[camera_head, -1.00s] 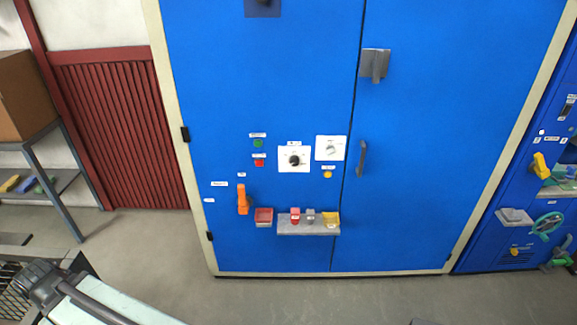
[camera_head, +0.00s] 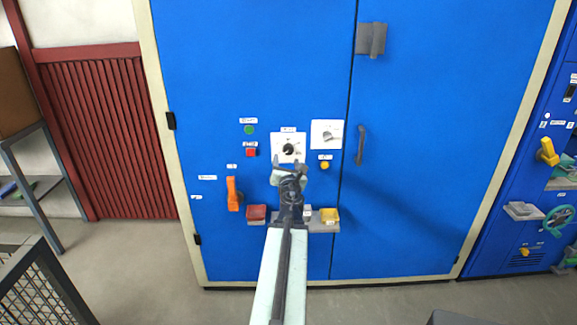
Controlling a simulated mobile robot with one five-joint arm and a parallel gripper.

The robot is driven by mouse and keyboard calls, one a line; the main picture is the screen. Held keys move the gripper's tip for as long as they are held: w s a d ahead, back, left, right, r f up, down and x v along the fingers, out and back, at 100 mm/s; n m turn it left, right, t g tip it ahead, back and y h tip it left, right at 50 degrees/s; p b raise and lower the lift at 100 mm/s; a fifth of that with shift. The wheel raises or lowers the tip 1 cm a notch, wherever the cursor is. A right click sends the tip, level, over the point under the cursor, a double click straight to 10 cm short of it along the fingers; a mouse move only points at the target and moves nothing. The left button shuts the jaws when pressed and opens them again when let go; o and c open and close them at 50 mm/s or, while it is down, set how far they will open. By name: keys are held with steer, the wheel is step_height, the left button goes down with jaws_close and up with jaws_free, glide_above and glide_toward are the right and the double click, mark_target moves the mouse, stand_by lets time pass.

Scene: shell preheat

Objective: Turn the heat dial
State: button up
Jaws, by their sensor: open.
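Two dials sit on the blue cabinet door. One is a black knob (camera_head: 288,149) on a white plate. The other is a pale grey knob (camera_head: 328,135) on a second white plate, up and to the right. Their labels are too small to read, so I cannot tell which is the heat dial. My gripper (camera_head: 289,167) is open with nothing between its fingers. In the picture it lies just below the black knob and overlaps the lower edge of its plate. I cannot tell whether it touches the plate.
A green button (camera_head: 249,129) and a red button (camera_head: 251,153) are left of the dials. An orange handle (camera_head: 233,194) and a red tray (camera_head: 256,214) are lower left. My arm partly hides a grey shelf (camera_head: 322,228) bearing a yellow block (camera_head: 329,215). A yellow knob (camera_head: 325,165) is close right.

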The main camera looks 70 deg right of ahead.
mark_target(289, 152)
steer(key=shift+n, duration=0.6)
steer(key=x, duration=0.2)
steer(key=s+x, duration=0.1)
steer(key=x, duration=0.4)
steer(key=shift+d+f, duration=0.3)
steer(key=shift+d, duration=0.2)
steer(key=shift+s, duration=0.1)
jaws_close()
